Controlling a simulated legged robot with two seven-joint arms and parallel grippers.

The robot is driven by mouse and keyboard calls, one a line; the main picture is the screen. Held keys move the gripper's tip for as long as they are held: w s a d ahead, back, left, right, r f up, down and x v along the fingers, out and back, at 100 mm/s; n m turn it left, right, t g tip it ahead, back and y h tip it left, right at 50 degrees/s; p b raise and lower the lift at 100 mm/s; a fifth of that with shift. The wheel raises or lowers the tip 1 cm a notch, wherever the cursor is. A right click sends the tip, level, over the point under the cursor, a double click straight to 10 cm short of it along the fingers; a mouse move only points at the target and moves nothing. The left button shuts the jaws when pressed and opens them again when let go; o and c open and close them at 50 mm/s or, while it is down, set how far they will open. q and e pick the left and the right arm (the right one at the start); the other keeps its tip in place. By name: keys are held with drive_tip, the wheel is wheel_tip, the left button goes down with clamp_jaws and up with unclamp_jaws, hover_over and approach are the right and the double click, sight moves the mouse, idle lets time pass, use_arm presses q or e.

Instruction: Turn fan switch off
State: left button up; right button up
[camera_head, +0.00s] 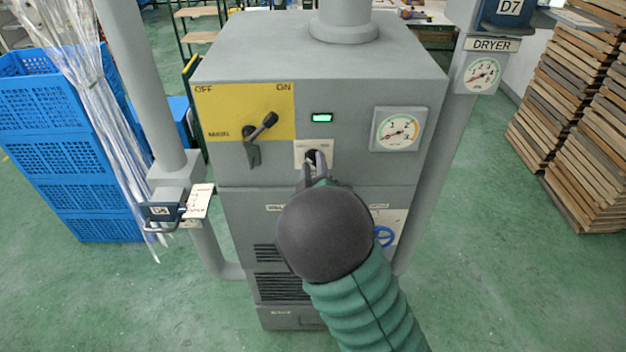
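The grey machine cabinet (340,75) stands upright in the middle of the view. A small switch with a dark knob (312,156) sits on a pale plate on its front, below a lit green indicator (322,118). The plate's lettering is too small to read. My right gripper (315,164) reaches up to this knob from below, its two narrow fingers at either side of it. Whether they press on the knob is unclear. My dark wrist and green-sleeved arm hide part of the lower front. My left gripper is not in view.
A yellow MAIN panel (220,105) marked OFF and ON has a dark lever (262,131) tilted toward ON. A round gauge (398,130) is at right. Grey pipes flank the cabinet. Blue crates (95,165) stand left, stacked wooden trays (560,120) right. Green floor between is clear.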

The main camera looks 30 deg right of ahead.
drive_tip(key=p+v, duration=1.3)
drive_tip(key=v, duration=0.3)
drive_tip(key=shift+f, duration=0.2)
